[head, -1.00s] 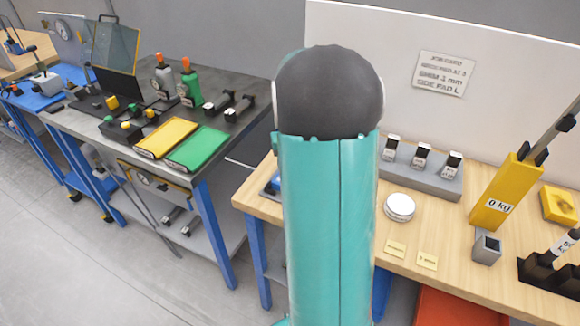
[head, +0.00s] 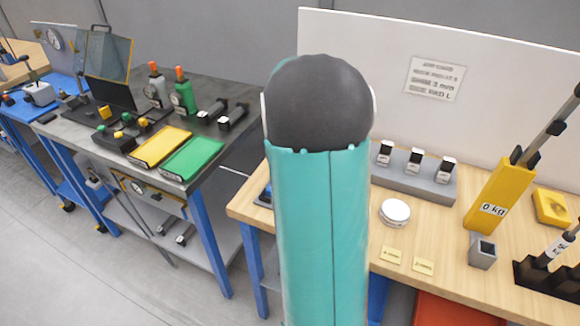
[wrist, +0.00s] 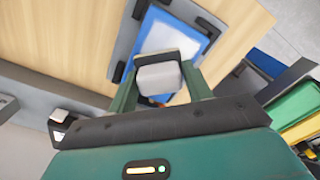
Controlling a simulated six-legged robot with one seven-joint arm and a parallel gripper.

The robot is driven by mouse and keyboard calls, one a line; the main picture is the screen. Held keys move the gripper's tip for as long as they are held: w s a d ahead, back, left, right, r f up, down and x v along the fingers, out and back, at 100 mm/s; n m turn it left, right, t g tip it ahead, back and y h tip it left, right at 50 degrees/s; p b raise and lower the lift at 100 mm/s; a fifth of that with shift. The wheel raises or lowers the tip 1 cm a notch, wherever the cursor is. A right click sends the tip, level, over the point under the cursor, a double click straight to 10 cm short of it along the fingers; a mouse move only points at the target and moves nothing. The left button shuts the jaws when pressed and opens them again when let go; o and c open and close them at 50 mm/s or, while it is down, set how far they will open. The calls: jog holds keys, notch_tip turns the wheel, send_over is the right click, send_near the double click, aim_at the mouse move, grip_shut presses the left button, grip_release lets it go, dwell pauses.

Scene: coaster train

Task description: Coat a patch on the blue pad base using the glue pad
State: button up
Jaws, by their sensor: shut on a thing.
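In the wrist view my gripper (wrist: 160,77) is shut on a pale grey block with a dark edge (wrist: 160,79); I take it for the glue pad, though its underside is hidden. Beyond it lies a blue pad base (wrist: 198,43) with a white middle, set in a grey frame on the wooden table. The held block covers part of the base. I cannot tell whether they touch.
The wooden table (head: 405,243) holds a white round tin (head: 395,212), a grey block rack (head: 412,180) and a yellow 0 kg stand (head: 497,195). A dark table at left carries yellow (head: 160,145) and green (head: 192,158) pads. A gap separates the tables.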

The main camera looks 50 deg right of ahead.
jog(key=shift+s+a, duration=0.3)
jog(key=shift+a, duration=0.5)
jog(key=shift+s+a, duration=0.25)
jog(key=shift+a, duration=0.5)
jog(key=shift+s+a, duration=0.3)
jog(key=shift+a, duration=0.5)
jog(key=shift+r, duration=2.95)
notch_tip(320, 180, up, 3)
jog(key=shift+r, duration=0.1)
jog(key=shift+d+f, duration=0.15)
jog(key=shift+f, duration=3.6)
